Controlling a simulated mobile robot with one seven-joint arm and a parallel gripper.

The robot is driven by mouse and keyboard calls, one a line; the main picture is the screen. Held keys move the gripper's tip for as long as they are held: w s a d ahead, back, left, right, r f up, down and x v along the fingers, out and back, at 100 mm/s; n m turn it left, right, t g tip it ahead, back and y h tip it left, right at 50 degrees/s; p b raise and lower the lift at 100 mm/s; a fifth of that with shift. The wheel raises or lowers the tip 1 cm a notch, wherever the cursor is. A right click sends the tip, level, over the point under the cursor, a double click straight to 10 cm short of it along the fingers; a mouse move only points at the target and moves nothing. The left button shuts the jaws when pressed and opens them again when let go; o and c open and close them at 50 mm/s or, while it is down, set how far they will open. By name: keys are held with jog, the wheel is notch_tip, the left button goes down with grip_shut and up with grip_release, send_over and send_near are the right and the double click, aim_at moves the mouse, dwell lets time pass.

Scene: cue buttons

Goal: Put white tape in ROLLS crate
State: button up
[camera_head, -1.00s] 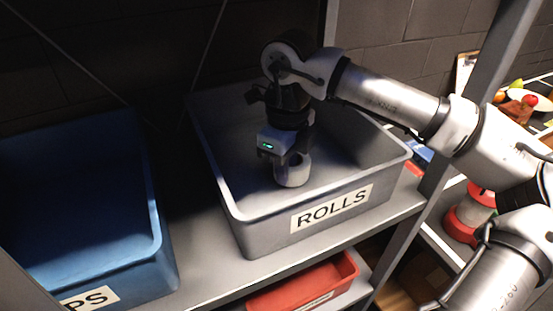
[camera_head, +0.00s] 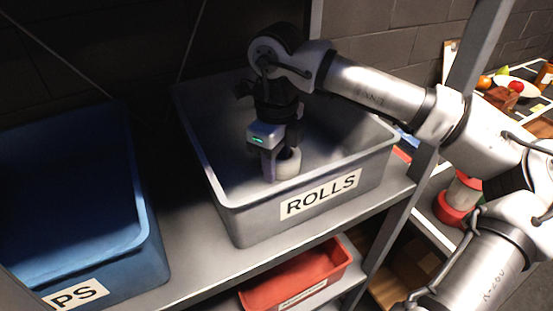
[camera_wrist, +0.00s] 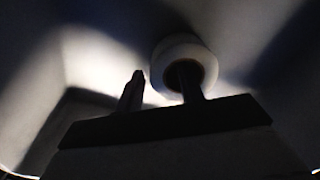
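The grey ROLLS crate (camera_head: 240,222) stands on a shelf with its label facing front. The white tape (camera_head: 289,165) is inside it, low down beside my gripper's fingers; whether it rests on the floor I cannot tell. In the wrist view the white roll (camera_wrist: 206,56) shows its dark hole. My gripper (camera_head: 277,168) points down into the crate. In the wrist view my gripper (camera_wrist: 161,88) is open: the right finger overlaps the roll's hole, and the left finger stands outside the roll with a small gap.
A blue crate (camera_head: 152,255) with a label ending in "PS" stands to the left. A red bin (camera_head: 300,280) is on the lower shelf. A grey shelf post (camera_head: 425,165) rises at the right, close to my arm. The crate walls surround my gripper.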

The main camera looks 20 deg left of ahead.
notch_tip(320, 180, up, 8)
jog(key=shift+f+b, duration=0.1)
jog(key=shift+b, duration=0.45)
